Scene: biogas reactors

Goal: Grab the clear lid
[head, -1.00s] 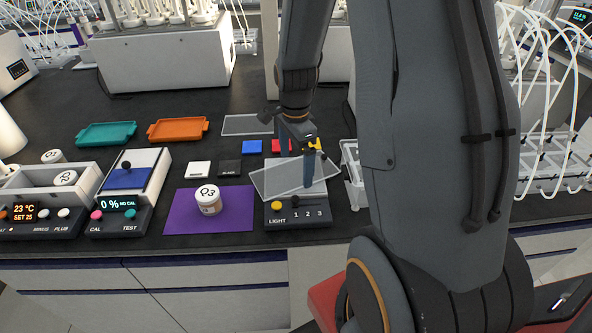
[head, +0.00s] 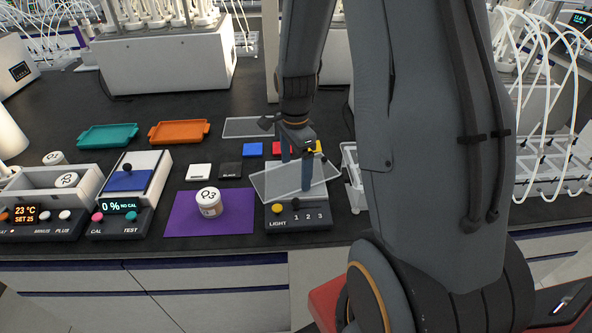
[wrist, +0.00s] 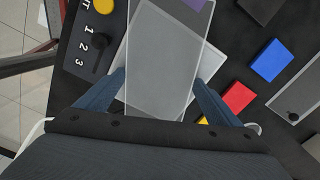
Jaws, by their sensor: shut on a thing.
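The clear lid (head: 275,185) is a thin see-through rectangular plate, set askew over the top of the light box (head: 298,222). In the wrist view the lid (wrist: 165,60) runs between my two blue fingers, with the light box's white panel below it. My gripper (head: 296,174) points down at the lid, one finger at its far edge and one over its near part. It also shows in the wrist view (wrist: 160,85), shut on the lid's sides. I cannot tell whether the lid is lifted clear of the box.
A white jar (head: 209,203) stands on a purple mat (head: 180,215) to the left. Another clear plate (head: 245,127) lies behind. Blue (head: 253,149) and red (head: 280,148) tiles lie close behind the lid. A clear rack (head: 352,175) stands to the right.

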